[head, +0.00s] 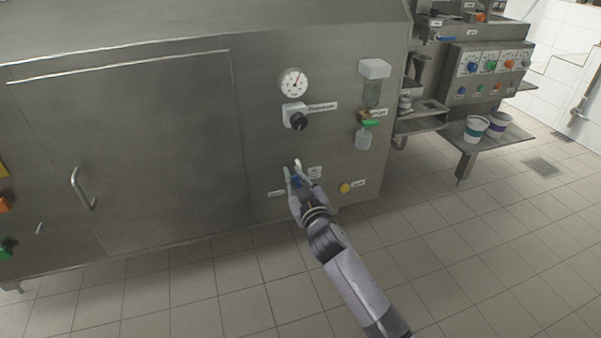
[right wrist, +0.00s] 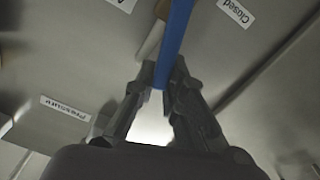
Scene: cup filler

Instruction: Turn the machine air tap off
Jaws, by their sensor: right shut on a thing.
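The air tap's blue lever (head: 297,181) is low on the front of the steel machine, mostly hidden by my right gripper in the head view. My right gripper (head: 293,173) reaches up to it from below, its fingers on either side. In the right wrist view the blue lever (right wrist: 175,40) runs from the top edge down between the fingertips of the gripper (right wrist: 162,78), which is shut on it. A "Closed" label (right wrist: 236,12) lies to the right of the lever there. My left gripper is not in view.
Above the tap are a round gauge (head: 293,82) and a black knob (head: 299,121). A filter unit with a green part (head: 369,122) and a yellow button (head: 345,187) are to the right. A door handle (head: 82,188) sticks out at left. Tiled floor in front is clear.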

